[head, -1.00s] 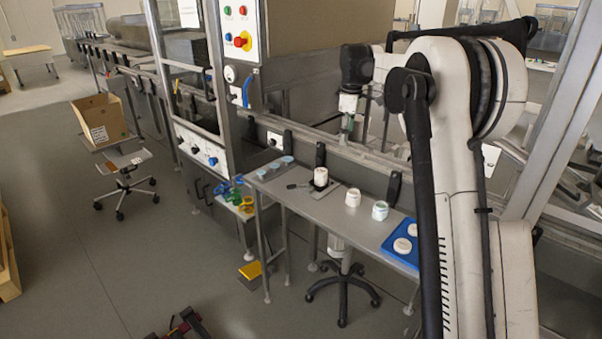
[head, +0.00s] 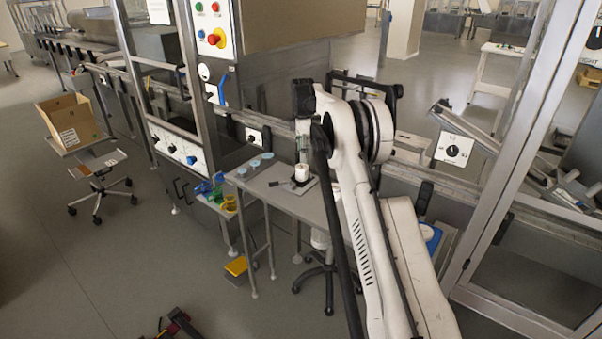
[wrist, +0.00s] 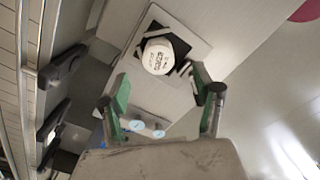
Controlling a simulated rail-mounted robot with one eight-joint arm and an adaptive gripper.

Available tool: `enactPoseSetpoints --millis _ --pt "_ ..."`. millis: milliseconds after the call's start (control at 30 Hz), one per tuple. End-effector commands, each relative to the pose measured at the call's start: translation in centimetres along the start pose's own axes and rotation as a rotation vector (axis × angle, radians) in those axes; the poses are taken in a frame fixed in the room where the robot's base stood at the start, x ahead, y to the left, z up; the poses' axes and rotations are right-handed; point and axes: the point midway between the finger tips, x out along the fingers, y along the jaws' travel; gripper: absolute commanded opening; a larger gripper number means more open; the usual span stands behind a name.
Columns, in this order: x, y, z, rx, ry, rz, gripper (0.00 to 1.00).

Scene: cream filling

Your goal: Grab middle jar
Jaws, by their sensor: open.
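A white jar with dark print on its lid (wrist: 158,57) stands on a small black and white plate (wrist: 188,40) in the wrist view. In the head view the same jar (head: 301,172) is on the metal table, just below my gripper (head: 303,148). In the wrist view my gripper (wrist: 160,82) is open, with its green-padded fingers apart and nothing between them. The jar lies ahead of the fingertips, toward the top of that picture. The other two jars, seen on the table earlier, are hidden behind my arm in the head view.
Several light-blue round pieces (head: 254,163) lie at the table's left end; some show in the wrist view (wrist: 136,125). A blue tray (head: 431,236) is mostly hidden by my arm. Black clamps (wrist: 62,65) line the rail beside the table. A stool stands under it.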

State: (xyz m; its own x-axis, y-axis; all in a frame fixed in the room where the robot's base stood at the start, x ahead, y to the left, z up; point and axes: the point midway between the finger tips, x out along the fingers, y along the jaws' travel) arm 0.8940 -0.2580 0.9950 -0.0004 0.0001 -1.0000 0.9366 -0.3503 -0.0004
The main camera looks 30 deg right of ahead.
Motion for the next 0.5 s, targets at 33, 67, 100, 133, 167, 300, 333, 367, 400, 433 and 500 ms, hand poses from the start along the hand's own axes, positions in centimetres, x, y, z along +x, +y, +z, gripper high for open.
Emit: enactPoseSetpoints --millis 33,67,100,133,167,300,333,367,400,433,500 --pt "0.9 0.0 0.0 0.0 0.0 0.0 0.63" --pt "1.3 0.0 0.0 0.0 0.0 0.0 0.63" --pt "1.8 0.0 0.0 0.0 0.0 0.0 0.63" --pt "2.1 0.0 0.0 0.0 0.0 0.0 0.63" --pt "2.4 0.0 0.0 0.0 0.0 0.0 0.63" --pt "3.1 0.0 0.0 0.0 0.0 0.0 0.63" --pt "3.2 0.0 0.0 0.0 0.0 0.0 0.63" --pt "3.3 0.0 0.0 0.0 0.0 0.0 0.63" --pt "3.5 0.1 -0.1 0.0 0.0 0.0 0.63" --pt "3.7 0.1 -0.1 0.0 0.0 0.0 0.63" --pt "4.4 0.1 -0.1 0.0 0.0 0.0 0.63"
